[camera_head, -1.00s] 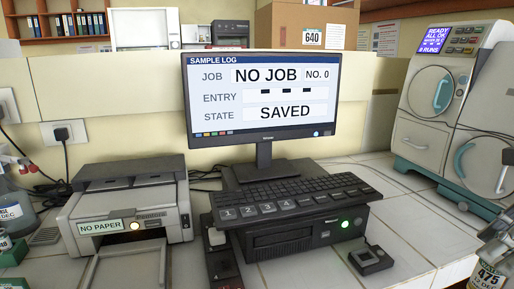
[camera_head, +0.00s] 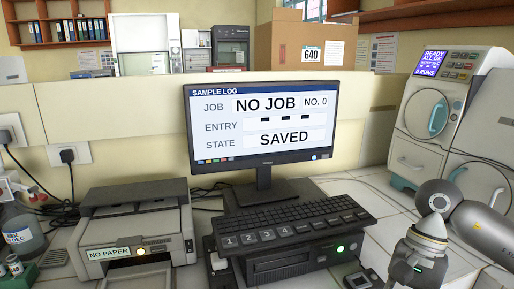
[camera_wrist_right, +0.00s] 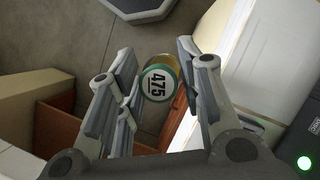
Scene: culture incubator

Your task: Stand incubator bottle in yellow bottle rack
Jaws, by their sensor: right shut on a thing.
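In the head view, part of my right arm shows at the lower right, but the held bottle cannot be made out. No yellow bottle rack is seen in either view. My left gripper is not in view.
On the white tiled counter are a printer (camera_head: 135,225) reading NO PAPER, a monitor (camera_head: 262,125), a keyboard (camera_head: 292,222) and a black computer case (camera_head: 300,262). An incubator (camera_head: 425,125) stands at right. A labelled bottle (camera_head: 20,236) stands at far left.

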